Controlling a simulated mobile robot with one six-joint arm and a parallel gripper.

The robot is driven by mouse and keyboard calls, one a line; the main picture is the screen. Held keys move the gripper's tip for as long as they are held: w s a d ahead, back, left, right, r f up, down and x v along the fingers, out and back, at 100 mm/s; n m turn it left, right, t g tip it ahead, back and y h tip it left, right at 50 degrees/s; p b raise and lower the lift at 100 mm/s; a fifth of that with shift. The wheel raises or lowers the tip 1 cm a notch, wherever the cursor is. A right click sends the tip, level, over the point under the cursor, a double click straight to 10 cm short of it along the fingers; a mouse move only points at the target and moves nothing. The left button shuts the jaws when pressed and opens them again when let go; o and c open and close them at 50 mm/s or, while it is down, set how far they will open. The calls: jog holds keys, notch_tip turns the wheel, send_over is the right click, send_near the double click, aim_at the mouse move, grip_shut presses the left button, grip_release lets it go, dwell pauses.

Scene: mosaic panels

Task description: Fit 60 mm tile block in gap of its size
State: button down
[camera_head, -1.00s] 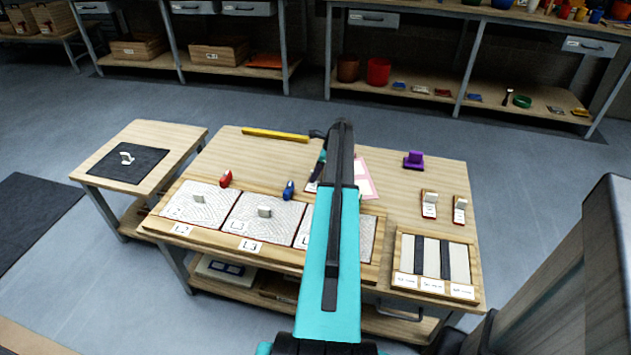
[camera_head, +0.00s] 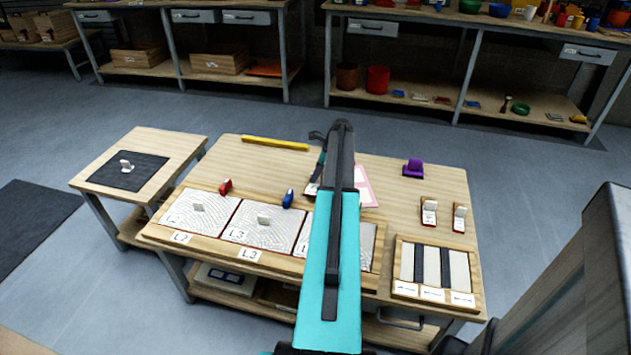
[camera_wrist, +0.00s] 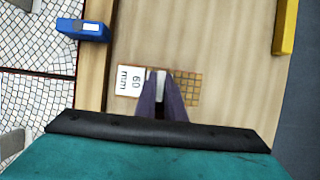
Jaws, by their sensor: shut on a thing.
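The 60 mm tile block (camera_wrist: 190,88) has a tan gridded face and a white "60 mm" label in the wrist view. My gripper (camera_wrist: 162,78) is shut on its pale upright grip, between label and grid. I cannot tell whether the block touches the table. In the head view my arm hides the jaws and the block. Mosaic panels L2 (camera_head: 185,216) and L3 (camera_head: 245,230) lie in a wooden frame at the table's front, each with a pale upright piece on it. A third panel (camera_head: 367,240) is partly hidden behind my arm. No gap is clearly visible.
A blue object (camera_head: 288,199) and a red one (camera_head: 225,187) stand at the frame's back edge. A yellow bar (camera_head: 275,143) lies at the back left. A purple block (camera_head: 413,169), two small handled blocks (camera_head: 429,212) and a striped board (camera_head: 437,260) occupy the right.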

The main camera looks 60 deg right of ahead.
notch_tip(320, 180, up, 15)
jog(key=shift+r, duration=0.15)
jog(key=shift+w, duration=0.1)
dwell(1.0)
